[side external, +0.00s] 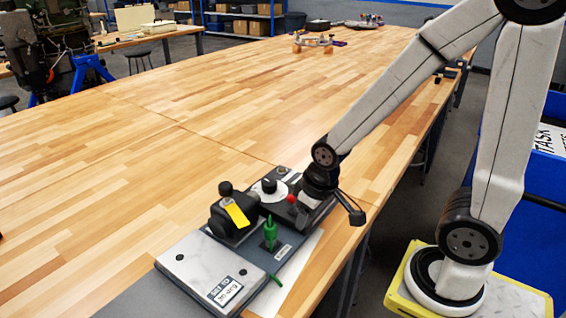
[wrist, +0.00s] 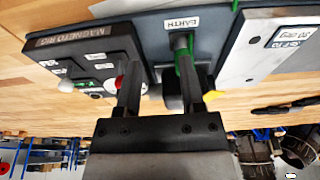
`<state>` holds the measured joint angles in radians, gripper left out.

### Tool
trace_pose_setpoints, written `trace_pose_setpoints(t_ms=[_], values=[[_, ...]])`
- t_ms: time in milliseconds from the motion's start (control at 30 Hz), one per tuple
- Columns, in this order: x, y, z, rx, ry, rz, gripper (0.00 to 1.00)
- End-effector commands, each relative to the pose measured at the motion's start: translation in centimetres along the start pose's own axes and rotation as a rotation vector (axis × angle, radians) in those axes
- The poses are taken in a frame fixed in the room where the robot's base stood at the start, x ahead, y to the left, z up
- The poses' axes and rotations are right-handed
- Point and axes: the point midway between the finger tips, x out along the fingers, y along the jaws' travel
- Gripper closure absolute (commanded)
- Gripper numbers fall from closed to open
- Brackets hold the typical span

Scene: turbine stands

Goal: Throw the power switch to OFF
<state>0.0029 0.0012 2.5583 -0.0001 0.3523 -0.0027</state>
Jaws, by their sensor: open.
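A dark control panel (side external: 284,252) lies on the wooden bench, near its right edge. I cannot tell for sure which control is the power switch. A red knob (side external: 291,198) is close beside my gripper (side external: 308,206), low over the panel's far right part. The red knob (wrist: 119,81) also shows by the left finger in the wrist view. My gripper (wrist: 160,90) is open, its fingers apart with nothing held; the fingertips are small in the side view.
A black housing (side external: 222,220) with a yellow tag (side external: 236,213) and a round dial (side external: 268,188) are left of my gripper. A pale plate (side external: 212,270) lies in front.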

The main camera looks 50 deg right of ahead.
Motion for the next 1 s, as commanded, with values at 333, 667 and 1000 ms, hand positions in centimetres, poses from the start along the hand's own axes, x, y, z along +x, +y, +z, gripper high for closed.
trace_pose_setpoints(t_ms=[333,667,1000], values=[[0.0,-0.1,0.0,0.001,0.002,-0.001,0.82],[-0.1,0.9,-2.0,0.043,-0.031,0.006,1.0],[-0.3,4.2,-6.9,0.162,-0.13,0.02,1.0]])
